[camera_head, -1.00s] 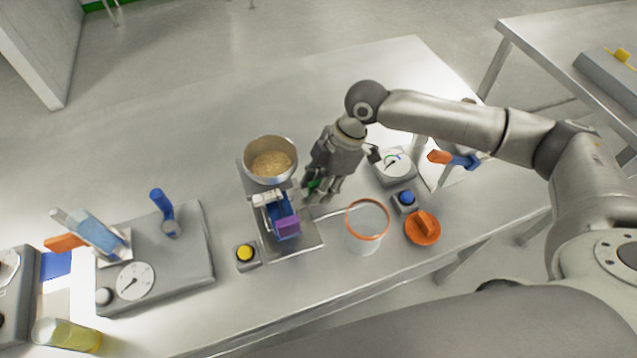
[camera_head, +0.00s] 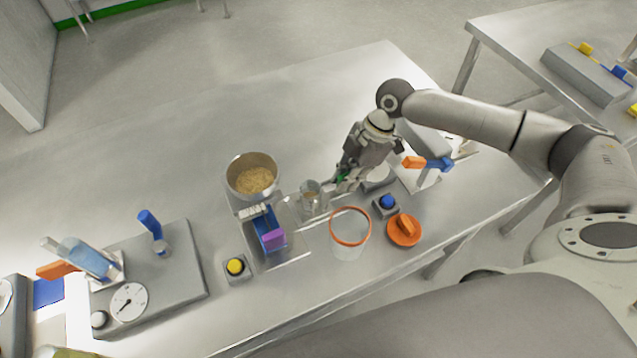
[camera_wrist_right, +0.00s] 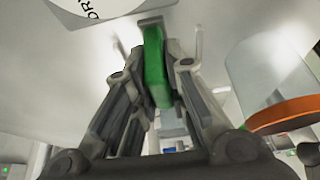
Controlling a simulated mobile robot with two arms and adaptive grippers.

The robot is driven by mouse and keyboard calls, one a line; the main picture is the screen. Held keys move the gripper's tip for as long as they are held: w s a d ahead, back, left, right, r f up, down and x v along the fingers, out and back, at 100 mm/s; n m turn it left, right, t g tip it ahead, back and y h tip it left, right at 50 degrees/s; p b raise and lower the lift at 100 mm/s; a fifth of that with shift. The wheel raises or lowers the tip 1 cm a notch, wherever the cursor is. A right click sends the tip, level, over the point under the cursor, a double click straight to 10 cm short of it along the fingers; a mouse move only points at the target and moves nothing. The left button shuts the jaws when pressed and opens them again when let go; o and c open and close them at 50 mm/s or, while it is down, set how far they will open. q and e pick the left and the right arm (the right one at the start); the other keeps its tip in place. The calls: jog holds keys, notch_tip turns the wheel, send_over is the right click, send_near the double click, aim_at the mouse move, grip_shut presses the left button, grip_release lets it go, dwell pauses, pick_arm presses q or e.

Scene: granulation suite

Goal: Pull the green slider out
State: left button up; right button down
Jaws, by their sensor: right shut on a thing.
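My right gripper (camera_head: 343,180) is shut on the green slider (camera_wrist_right: 157,68), whose green part shows between the two fingers in the wrist view. In the head view only a small green bit shows at the fingertips; the fingers hide the rest. The gripper is to the right of the metal hopper machine with the blue and purple parts (camera_head: 270,236), with a gap between them. A small round metallic piece (camera_head: 312,196) shows in that gap. My left gripper is not in view.
A bowl of tan granules (camera_head: 252,178) tops the machine. A clear, orange-rimmed container (camera_head: 350,240) stands in front of the gripper, near a blue button (camera_head: 386,204) and an orange knob (camera_head: 404,230). A yellow button (camera_head: 235,267) is at left. The table behind is clear.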

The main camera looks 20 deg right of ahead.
jog(key=shift+s+d, duration=0.1)
jog(key=shift+d, duration=0.5)
jog(key=c, duration=1.4)
grip_release()
jog(key=shift+d, duration=0.15)
jog(key=shift+c, duration=0.2)
jog(key=shift+r, duration=0.2)
jog(key=v, duration=1.1)
jog(key=shift+d+r, duration=0.2)
jog(key=shift+r, duration=0.05)
